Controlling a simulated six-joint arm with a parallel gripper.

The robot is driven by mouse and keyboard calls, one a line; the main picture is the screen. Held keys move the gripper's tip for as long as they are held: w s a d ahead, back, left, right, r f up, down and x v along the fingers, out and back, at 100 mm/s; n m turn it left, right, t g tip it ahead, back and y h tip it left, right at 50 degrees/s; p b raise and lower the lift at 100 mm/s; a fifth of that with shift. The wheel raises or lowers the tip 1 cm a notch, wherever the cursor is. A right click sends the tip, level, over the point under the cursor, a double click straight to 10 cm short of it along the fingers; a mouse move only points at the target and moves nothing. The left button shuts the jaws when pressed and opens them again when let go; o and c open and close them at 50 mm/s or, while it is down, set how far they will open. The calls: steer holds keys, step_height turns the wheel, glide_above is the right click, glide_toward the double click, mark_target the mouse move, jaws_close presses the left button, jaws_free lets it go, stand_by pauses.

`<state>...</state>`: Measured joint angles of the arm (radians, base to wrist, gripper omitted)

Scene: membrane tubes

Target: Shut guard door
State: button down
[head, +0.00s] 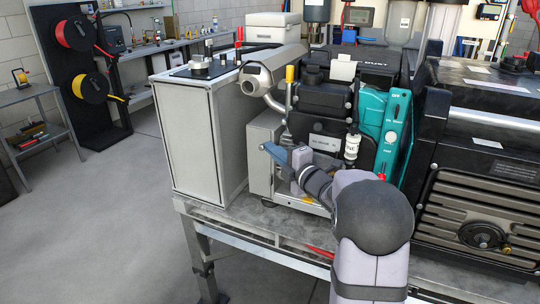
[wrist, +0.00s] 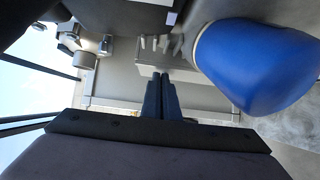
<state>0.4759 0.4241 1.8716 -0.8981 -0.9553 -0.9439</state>
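My gripper (wrist: 161,76) shows in the wrist view with its two dark fingers close together and nothing visible between them. In the head view my arm reaches in from the lower right to the front of the middle machine (head: 326,143), and the fingertips are hard to make out. A blue, rounded part (wrist: 255,65) is close to the camera at the right of the wrist view, beside the fingers and apart from them. A blue-grey part (head: 275,152) shows near my wrist in the head view. I cannot tell which part is the guard door, or how far open it stands.
A grey cabinet (head: 195,140) stands left of the machine on the metal bench (head: 260,228). A teal panel (head: 393,135) is on the machine's right. A large black unit (head: 485,190) fills the right side. The floor at the left is clear.

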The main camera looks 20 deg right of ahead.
steer(key=shift+a+r, duration=0.15)
steer(key=shift+r, duration=0.1)
stand_by(0.3)
steer(key=b+v, duration=0.1)
steer(key=v, duration=0.6)
steer(key=shift+s+d+f, duration=0.2)
